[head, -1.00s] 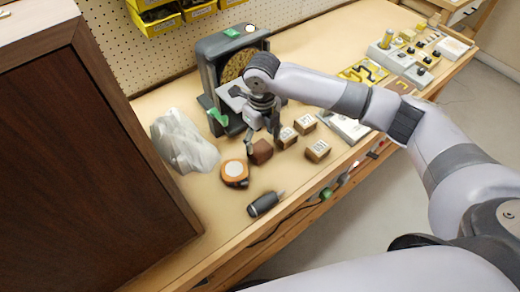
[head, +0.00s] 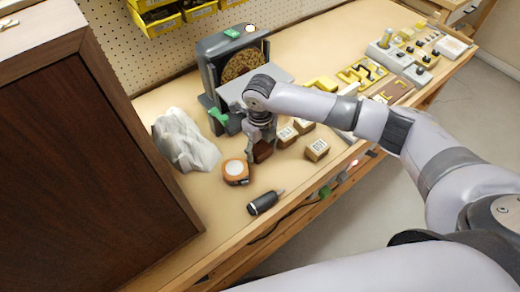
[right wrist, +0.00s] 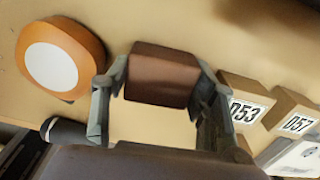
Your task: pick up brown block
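The brown block (head: 263,153) stands on the bench between the orange-rimmed round object and the labelled boxes, partly hidden by my right gripper (head: 259,141). In the right wrist view the brown block (right wrist: 162,76) lies between the two fingers of my right gripper (right wrist: 168,78). The fingers are spread, one on each side of it. A small gap shows at the right finger; the left fingertip is very close to the block, and I cannot tell whether it touches. My left gripper is not in view.
The orange-rimmed round object (head: 236,171) is close at the left. Labelled boxes (head: 316,149) stand close at the right. A dark cylindrical tool (head: 263,203) lies near the front edge. A grey machine (head: 222,65) stands behind, and a crumpled whitish lump (head: 183,142) is further left.

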